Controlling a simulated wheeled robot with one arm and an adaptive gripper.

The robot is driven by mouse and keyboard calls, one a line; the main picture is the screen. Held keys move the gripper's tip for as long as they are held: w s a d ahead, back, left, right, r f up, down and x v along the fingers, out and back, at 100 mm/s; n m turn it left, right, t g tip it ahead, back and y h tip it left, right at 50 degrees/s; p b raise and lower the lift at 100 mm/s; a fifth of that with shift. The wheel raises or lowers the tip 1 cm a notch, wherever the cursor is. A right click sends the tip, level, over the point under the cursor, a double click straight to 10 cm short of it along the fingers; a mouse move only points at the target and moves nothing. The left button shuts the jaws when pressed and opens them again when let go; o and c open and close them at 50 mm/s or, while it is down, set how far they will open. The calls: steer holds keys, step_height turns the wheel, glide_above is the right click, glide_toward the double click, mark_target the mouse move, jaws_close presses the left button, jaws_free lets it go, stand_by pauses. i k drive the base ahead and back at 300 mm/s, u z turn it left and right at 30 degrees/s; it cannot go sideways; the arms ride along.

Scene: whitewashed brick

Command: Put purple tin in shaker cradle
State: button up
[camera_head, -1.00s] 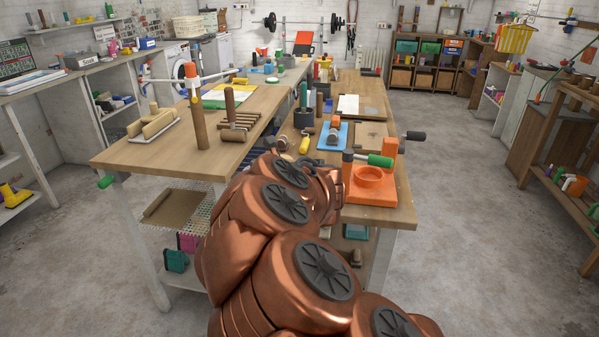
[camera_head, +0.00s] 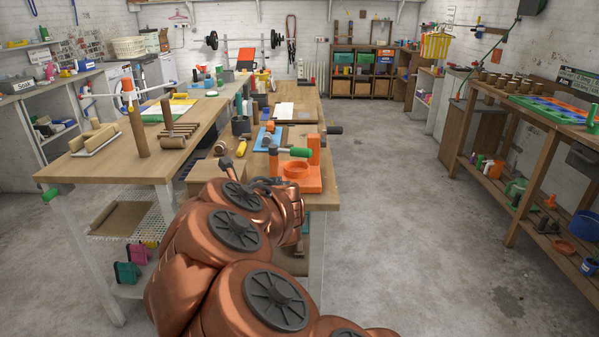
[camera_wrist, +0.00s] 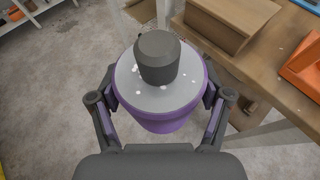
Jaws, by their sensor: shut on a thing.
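The purple tin (camera_wrist: 165,121) fills the middle of the wrist view, with a grey white-flecked lid and a dark round knob on top. My gripper (camera_wrist: 160,97) is shut on it, one finger on each side. The tin is over the floor beside the bench edge, apart from the bench. An orange stand with a round ring (camera_head: 313,182), which looks like the shaker cradle, is on the near right corner of the workbench. Its ring looks empty. Part of it shows at the right of the wrist view (camera_wrist: 302,69). In the head view my arm hides the gripper and tin.
The wooden workbench (camera_head: 335,197) also carries a cardboard-coloured box (camera_head: 207,171), a blue mat (camera_head: 262,139) and a green-handled tool (camera_head: 300,153) at the stand. A long wooden shelf rack (camera_head: 500,179) stands right. The concrete floor (camera_head: 400,230) between is clear.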

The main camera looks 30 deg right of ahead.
mark_target(297, 172)
steer(key=z, duration=0.2)
steer(key=i, duration=1.15)
steer(key=z, duration=0.1)
